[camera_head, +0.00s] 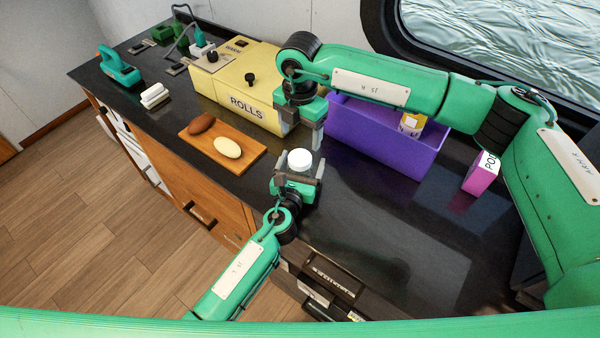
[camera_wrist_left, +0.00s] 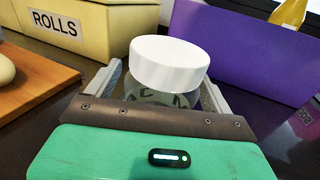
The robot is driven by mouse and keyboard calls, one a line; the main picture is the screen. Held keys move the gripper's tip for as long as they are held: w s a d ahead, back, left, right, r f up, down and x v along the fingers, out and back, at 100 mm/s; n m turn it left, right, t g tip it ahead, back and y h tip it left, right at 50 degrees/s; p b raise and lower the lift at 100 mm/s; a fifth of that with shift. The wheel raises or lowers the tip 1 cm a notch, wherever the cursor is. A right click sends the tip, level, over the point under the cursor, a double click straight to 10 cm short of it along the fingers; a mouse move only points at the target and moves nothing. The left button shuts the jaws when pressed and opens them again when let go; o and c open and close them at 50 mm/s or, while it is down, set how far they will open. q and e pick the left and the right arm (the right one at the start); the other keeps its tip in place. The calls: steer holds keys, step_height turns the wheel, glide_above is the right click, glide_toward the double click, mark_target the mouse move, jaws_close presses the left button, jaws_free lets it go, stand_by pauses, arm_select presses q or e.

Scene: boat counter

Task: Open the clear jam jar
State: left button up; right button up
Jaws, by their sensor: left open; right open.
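The clear jam jar (camera_wrist_left: 165,96) stands upright on the dark counter with its white lid (camera_wrist_left: 169,63) on. In the head view the white lid (camera_head: 300,160) shows at the middle of the counter; the gripper hides much of the glass below. My left gripper (camera_head: 300,168) is open, with one finger on each side of the jar; whether either finger touches it I cannot tell. My right gripper (camera_head: 302,135) is open and points down, above and behind the jar, near the yellow box's right end. Nothing is between its fingers.
A yellow box labelled ROLLS (camera_head: 238,88) stands behind left, and a purple bin (camera_head: 372,140) behind right. A wooden board (camera_head: 250,163) with two oval rolls lies to the left. A pink box (camera_head: 482,173) stands at right. The counter's right front (camera_head: 400,240) is clear.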

mark_target(300, 157)
arm_select(q)
steer(key=shift+c, duration=1.2)
jaws_close()
arm_select(e)
steer(key=shift+f, duration=4)
steer(key=shift+c, duration=0.4)
